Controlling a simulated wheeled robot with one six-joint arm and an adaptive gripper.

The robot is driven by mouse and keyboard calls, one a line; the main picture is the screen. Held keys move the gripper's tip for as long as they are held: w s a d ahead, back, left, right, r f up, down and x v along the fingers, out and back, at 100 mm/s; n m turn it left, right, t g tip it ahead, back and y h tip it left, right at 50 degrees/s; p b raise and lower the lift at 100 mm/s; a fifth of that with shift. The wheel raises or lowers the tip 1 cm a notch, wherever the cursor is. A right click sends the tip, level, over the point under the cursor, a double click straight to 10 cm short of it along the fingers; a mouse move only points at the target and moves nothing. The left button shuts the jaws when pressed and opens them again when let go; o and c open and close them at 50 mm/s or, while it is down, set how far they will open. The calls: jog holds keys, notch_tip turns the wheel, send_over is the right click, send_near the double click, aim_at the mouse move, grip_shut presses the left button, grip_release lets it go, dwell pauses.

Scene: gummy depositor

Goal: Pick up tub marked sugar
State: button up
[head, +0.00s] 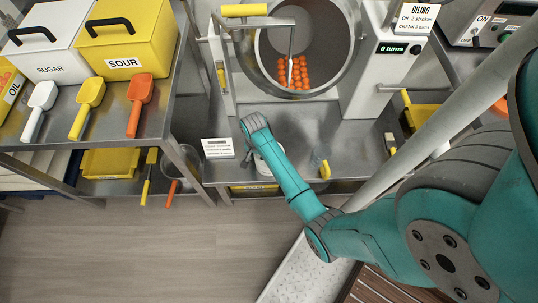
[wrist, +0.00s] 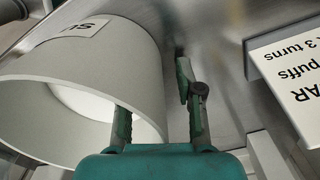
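A white round tub (wrist: 125,65) fills the left of the wrist view, its open mouth toward the camera. Its label is upside down, and only letters like "SU" show. My gripper (wrist: 160,115) is open. Its left finger overlaps the tub's mouth, and its right finger is beyond the tub's wall, with a gap to it. I cannot tell whether the left finger touches the tub. In the head view my gripper (head: 250,124) is low over the metal table below the drum, and my arm hides most of what is under it.
A small sign (head: 218,148) stands left of my gripper. The drum (head: 270,60) holding orange pieces is behind it. A clear item with a yellow part (head: 324,170) is to the right. A white SUGAR bin (head: 45,50) and yellow SOUR bin (head: 124,45) stand on the left shelf with scoops.

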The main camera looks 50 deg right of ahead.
jog(key=shift+f, duration=0.15)
grip_shut()
notch_tip(320, 180, up, 10)
jog(key=shift+r, duration=0.1)
dwell(0.6)
dwell(0.5)
